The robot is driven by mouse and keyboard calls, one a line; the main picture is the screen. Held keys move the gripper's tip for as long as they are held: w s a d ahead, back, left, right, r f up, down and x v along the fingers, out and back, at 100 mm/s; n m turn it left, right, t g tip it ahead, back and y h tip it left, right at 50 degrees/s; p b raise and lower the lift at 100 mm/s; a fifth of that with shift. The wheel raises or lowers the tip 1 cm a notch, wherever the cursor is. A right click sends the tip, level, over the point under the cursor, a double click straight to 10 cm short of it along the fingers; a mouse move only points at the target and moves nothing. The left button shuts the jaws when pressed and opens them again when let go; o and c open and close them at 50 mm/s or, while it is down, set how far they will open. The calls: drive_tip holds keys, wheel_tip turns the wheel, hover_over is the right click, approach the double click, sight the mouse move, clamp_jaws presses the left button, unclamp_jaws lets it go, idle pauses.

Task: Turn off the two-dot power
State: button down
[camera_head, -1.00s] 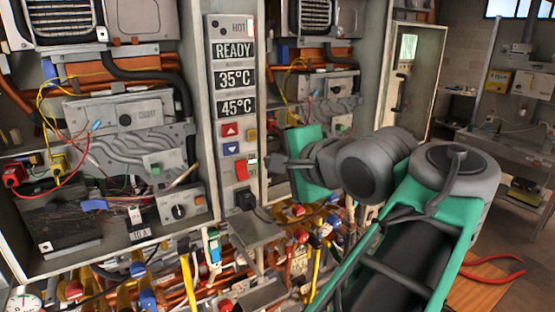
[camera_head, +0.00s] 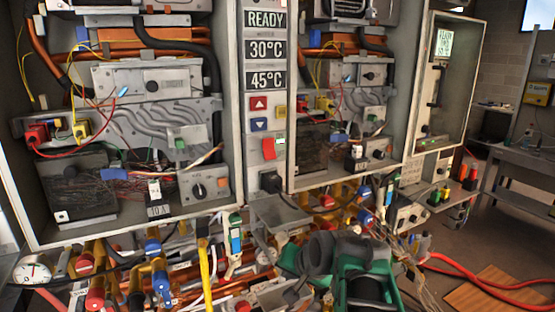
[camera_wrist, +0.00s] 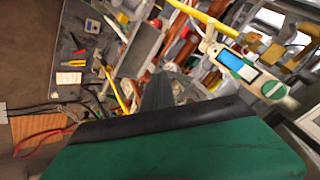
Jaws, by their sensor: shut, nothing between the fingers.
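A red rocker switch (camera_head: 269,148) sits on the narrow control panel between the two open heater cabinets, below the red up button (camera_head: 259,103) and blue down button (camera_head: 259,124). Two-dot marks are too small to make out in the head view. The panel's displays read READY, 30°C and 45°C (camera_head: 265,80). In the wrist view, my gripper (camera_wrist: 158,90) is shut and empty, pointing towards pipes and valves. In the head view, my arm is low at the bottom centre-right, below and apart from the panel; the fingertips are hard to pick out there.
A black plug (camera_head: 270,181) with a cable is just below the red switch. Crowded pipes and valves, with a yellow handle (camera_head: 203,270), fill the space under the cabinets. A red hose (camera_head: 490,283) lies on the floor.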

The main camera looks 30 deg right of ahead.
drive_tip(key=s+a+r+n+g+p, duration=0.1)
drive_tip(key=s+a+n+p, duration=0.1)
drive_tip(key=a+n, duration=0.3)
drive_tip(key=s+a+r+n+g+y+p, duration=0.1)
drive_tip(key=s+a+n, duration=0.4)
drive_tip(key=a, duration=0.8)
drive_tip(key=shift+s+a+r+g+p, duration=0.2)
drive_tip(key=shift+a+g+p, duration=0.1)
drive_tip(key=shift+g+p, duration=0.6)
drive_tip(key=shift+d, duration=0.3)
